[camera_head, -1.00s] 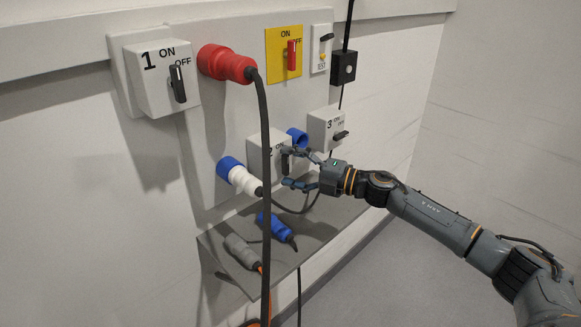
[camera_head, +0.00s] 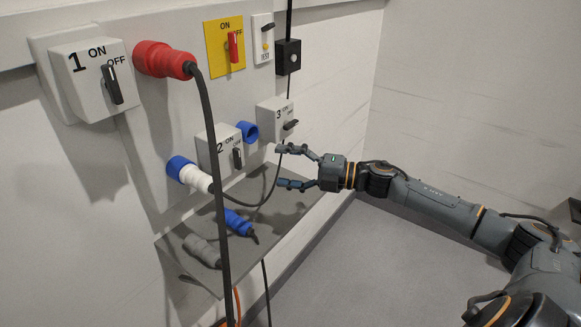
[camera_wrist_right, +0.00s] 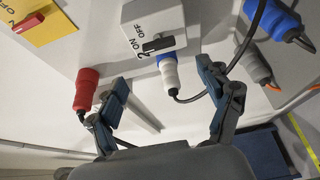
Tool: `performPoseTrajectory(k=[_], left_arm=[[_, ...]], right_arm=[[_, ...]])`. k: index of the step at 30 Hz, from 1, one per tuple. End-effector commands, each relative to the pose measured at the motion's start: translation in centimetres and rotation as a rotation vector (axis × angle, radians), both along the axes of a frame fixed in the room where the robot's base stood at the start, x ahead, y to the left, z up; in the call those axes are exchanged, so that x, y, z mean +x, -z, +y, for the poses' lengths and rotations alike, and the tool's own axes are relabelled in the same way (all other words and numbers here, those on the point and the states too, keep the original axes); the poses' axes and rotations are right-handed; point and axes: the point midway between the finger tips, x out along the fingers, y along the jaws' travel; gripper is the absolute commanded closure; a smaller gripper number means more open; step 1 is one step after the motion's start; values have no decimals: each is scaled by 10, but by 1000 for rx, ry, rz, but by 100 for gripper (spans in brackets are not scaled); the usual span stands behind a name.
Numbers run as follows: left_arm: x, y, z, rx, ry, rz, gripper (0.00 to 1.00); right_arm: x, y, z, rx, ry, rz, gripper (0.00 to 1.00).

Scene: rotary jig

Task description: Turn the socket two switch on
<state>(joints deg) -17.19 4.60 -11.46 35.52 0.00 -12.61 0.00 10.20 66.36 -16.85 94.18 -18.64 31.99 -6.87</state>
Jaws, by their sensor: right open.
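The socket two box (camera_head: 208,148) is a white box marked 2 on the wall panel, and it shows at the top of the right wrist view (camera_wrist_right: 137,14). Its dark switch handle (camera_head: 237,158) stands nearly upright in the head view. In the right wrist view the handle (camera_wrist_right: 158,43) lies across the box face, its left end near the ON mark. My right gripper (camera_head: 281,166) is open and empty, apart from the handle and to its right. In the right wrist view its fingers (camera_wrist_right: 164,82) are spread below the box. My left gripper is not in view.
A white and blue plug (camera_head: 192,175) sits under box 2. A red plug (camera_head: 160,62) trails a thick black cable (camera_head: 217,190) in front of the panel. Box 3 (camera_head: 268,118) is close above my fingers. Loose plugs lie on the shelf (camera_head: 275,205).

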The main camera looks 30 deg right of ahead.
Motion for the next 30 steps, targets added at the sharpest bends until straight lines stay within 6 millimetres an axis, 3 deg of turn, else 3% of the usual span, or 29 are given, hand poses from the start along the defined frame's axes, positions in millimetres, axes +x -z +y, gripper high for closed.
performPoseTrajectory(k=[7, 24, 27, 30], left_arm=[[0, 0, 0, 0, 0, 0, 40], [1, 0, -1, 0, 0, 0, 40], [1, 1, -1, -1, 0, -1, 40], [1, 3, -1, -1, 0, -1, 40]], right_arm=[[-11, -1, -9, -1, -2, -1, 21], [-10, 0, -10, 1, 1, 0, 21], [-5, 15, -18, 31, 41, 25, 21], [4, 55, -38, 109, 142, 93, 21]])
